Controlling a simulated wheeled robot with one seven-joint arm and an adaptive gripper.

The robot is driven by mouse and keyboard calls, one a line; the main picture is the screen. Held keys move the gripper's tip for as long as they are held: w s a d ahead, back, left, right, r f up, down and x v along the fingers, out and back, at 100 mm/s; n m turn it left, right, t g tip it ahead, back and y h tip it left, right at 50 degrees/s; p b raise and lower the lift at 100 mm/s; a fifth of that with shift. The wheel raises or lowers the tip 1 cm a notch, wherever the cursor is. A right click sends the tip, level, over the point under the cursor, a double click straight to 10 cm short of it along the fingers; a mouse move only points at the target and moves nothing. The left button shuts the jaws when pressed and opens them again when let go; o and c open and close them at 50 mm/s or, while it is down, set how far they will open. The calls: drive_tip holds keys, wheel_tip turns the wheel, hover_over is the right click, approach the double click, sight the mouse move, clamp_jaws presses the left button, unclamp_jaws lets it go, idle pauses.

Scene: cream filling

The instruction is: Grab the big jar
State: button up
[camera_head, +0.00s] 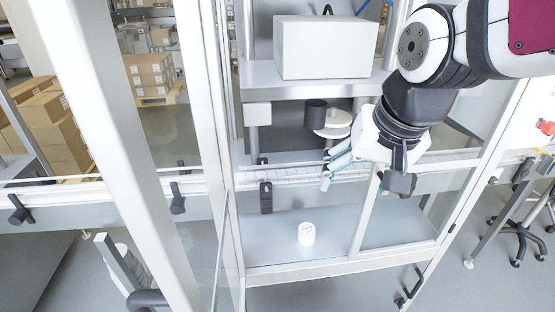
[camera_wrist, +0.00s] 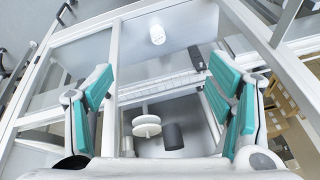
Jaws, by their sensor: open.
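A white jar (camera_head: 306,234) stands upright on the grey shelf behind the glass frame in the head view. It also shows near the top of the wrist view (camera_wrist: 157,35), beyond the fingers. My gripper (camera_head: 334,167) is up and to the right of the jar in the head view, apart from it. In the wrist view the teal-padded fingers of my gripper (camera_wrist: 165,95) are spread wide with nothing between their pads. No other jar is plain to see.
A conveyor rail (camera_head: 300,175) runs behind the jar. A white box machine (camera_head: 325,47), a dark cylinder (camera_head: 315,113) and a white disc (camera_head: 332,124) are above it. White frame posts (camera_head: 365,212) and glass panels surround the shelf. The shelf around the jar is clear.

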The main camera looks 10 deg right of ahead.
drive_tip(key=w+a+f+m+g+h+b, duration=0.15)
drive_tip(key=w+f+m+b, duration=0.25)
drive_tip(key=w+f, duration=1.1)
drive_tip(key=m+h+b, duration=0.2)
drive_tip(key=m+b, duration=0.1)
approach(305, 230)
drive_tip(key=shift+g, duration=0.45)
drive_tip(key=x, duration=0.8)
drive_tip(key=w+x, duration=0.1)
drive_tip(key=x, duration=0.3)
drive_tip(key=shift+d+f, duration=0.2)
drive_tip(key=shift+f, duration=0.05)
drive_tip(key=shift+c, duration=0.4)
drive_tip(key=c, duration=1.3)
